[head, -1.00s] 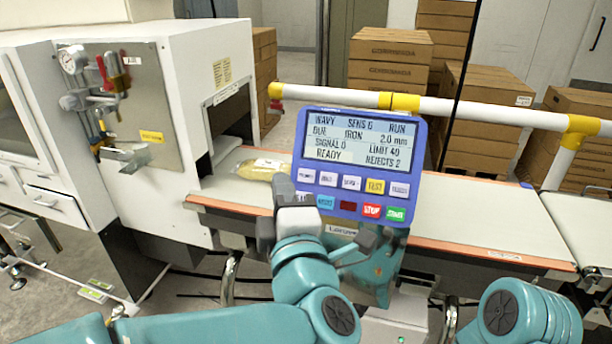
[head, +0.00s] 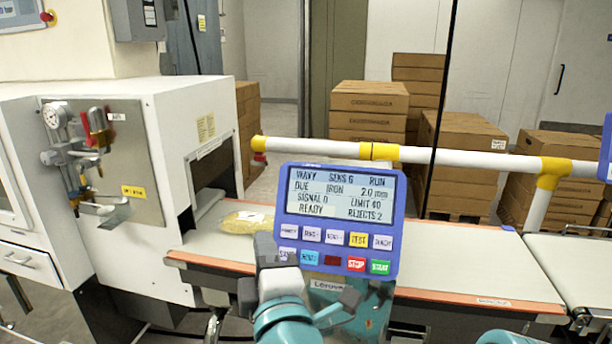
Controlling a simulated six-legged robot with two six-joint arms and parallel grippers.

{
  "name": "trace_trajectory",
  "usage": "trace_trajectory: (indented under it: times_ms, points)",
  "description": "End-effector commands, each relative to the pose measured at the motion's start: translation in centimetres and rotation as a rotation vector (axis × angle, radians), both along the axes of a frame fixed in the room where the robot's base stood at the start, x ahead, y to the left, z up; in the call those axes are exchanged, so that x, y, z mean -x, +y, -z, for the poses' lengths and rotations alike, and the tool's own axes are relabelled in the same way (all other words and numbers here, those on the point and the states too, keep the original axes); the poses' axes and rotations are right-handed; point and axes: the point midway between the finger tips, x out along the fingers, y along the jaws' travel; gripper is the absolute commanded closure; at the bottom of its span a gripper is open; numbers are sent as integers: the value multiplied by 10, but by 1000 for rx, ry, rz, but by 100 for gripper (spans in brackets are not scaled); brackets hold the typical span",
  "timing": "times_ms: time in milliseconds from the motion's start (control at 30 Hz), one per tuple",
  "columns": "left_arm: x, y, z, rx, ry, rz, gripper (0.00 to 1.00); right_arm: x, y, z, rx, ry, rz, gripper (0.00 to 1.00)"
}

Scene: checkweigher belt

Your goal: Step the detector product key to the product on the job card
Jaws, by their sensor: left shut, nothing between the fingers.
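The detector panel (head: 393,225) is a blue box above the belt. Its display (head: 342,196) reads WAVY, SENS 6, RUN, IRON 2.0 mm, SIGNAL 0, LIMIT 40, READY and REJECTS 2. Below it are two rows of keys. The white key at the upper left (head: 288,231) looks like the product key, but its label is too small to read surely. My left gripper (head: 265,246) is shut and empty at the panel's lower left, just below that key. I cannot tell whether it touches the panel. My right gripper is out of view. I see no job card.
A bag of yellow product (head: 246,223) lies on the belt (head: 440,257) by the detector opening. A white and yellow rail (head: 470,161) runs behind the panel. Stacked cartons (head: 460,150) stand beyond. A blue edge (head: 607,150) shows at the far right.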

Motion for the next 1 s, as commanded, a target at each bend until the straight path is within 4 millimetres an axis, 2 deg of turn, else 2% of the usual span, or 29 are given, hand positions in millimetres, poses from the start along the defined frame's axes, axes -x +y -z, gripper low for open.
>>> trace_trajectory:
  times_ms: [33,133,1000]
  points:
    - [0,0,0,0,0,0,100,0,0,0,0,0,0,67]
    - [0,0,0,0,0,0,100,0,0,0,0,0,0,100]
    - [0,0,0,0,0,0,100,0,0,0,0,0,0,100]
